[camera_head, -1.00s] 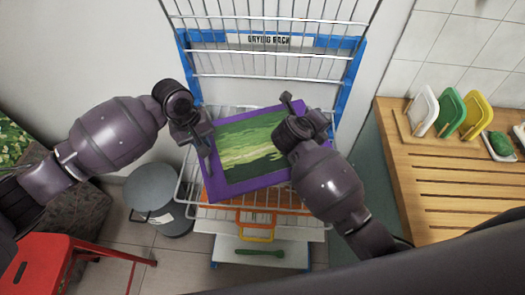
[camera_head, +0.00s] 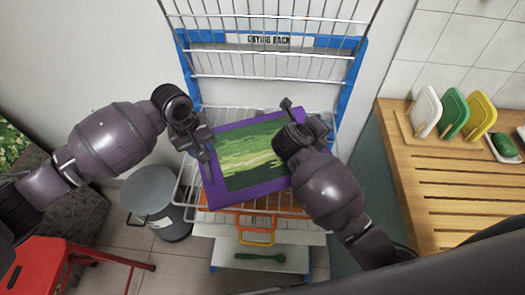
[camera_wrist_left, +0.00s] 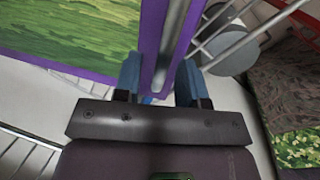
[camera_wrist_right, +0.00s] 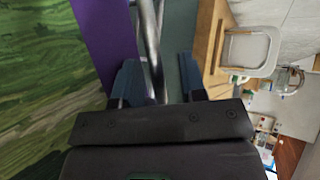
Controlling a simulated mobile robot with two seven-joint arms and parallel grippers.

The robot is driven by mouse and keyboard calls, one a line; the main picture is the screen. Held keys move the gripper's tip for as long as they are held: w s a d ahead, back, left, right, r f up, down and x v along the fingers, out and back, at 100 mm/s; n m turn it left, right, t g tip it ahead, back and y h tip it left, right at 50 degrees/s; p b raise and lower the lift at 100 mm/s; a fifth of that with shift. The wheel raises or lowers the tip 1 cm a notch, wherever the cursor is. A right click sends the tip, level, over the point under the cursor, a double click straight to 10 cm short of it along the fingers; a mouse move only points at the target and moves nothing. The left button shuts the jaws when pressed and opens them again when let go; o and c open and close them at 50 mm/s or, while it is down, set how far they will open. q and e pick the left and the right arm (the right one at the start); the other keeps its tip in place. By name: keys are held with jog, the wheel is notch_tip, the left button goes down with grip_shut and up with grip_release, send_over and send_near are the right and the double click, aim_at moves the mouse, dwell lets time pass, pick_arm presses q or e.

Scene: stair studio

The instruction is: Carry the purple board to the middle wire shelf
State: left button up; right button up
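The purple board (camera_head: 226,196), a purple-framed panel with a green landscape, lies tilted in the picture over a wire shelf (camera_head: 186,205) of the drying rack. Whether it touches the wires everywhere is not clear. My left gripper (camera_head: 208,153) is at its left edge; in the left wrist view the fingers (camera_wrist_left: 159,88) stand apart, with the purple edge and a grey wire showing between them. My right gripper (camera_head: 291,108) is at the right edge and its arm hides part of it. In the right wrist view the fingers (camera_wrist_right: 157,90) stand apart around a wire, beside the purple edge.
The blue-framed drying rack (camera_head: 348,85) has more wire tiers above and an orange-handled item (camera_head: 256,238) below. A grey bin (camera_head: 150,190) and red stool (camera_head: 45,262) stand left. A wooden counter (camera_head: 440,190) with upright coloured boards (camera_head: 455,112) is at the right.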

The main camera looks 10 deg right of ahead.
jog(key=shift+a, duration=0.1)
jog(key=v, duration=0.7)
jog(key=shift+s+a+r, duration=0.1)
jog(key=shift+r, duration=0.05)
pick_arm(q)
notch_tip(320, 180, up, 11)
jog(key=a, duration=0.2)
jog(key=shift+s+r, duration=0.15)
jog(key=shift+a, duration=0.2)
pick_arm(e)
jog(key=shift+a, duration=0.1)
